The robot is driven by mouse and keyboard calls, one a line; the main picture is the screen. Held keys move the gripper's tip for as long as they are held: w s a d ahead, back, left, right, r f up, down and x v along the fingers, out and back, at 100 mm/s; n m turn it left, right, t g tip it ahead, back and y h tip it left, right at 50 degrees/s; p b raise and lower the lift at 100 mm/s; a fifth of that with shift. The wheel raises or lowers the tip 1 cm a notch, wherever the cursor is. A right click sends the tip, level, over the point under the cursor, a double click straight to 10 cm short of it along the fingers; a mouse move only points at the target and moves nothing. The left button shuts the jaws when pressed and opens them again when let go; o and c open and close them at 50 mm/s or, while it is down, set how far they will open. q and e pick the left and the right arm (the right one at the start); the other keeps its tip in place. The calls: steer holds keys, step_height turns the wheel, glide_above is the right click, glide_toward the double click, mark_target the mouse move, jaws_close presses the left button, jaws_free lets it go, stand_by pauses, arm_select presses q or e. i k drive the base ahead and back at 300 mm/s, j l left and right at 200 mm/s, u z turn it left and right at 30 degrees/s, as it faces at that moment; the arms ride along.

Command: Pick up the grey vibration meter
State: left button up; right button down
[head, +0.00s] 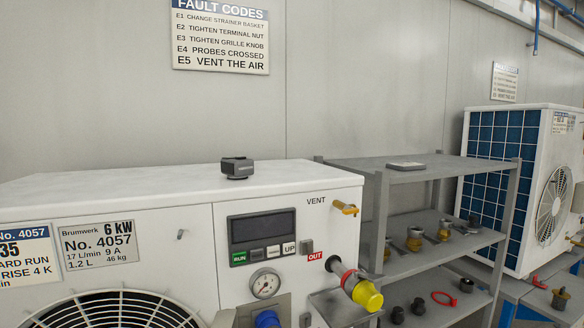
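A small dark grey boxy device (237,168) sits on the white top of the pump unit, near its back edge. A flatter grey device (406,165) lies on the top board of the grey shelf rack to the right. Either could be the grey vibration meter; I cannot tell which from this view. Nothing touches or covers either one. Neither of my grippers shows in the head view.
The white pump unit (190,185) has a control panel, a gauge (265,284) and a protruding yellow-capped outlet (366,294). The grey shelf rack (390,178) holds brass and black fittings and a red ring (444,298). A second unit (545,200) stands at the right.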

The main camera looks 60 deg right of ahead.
mark_target(236, 168)
steer(key=z, duration=1.6)
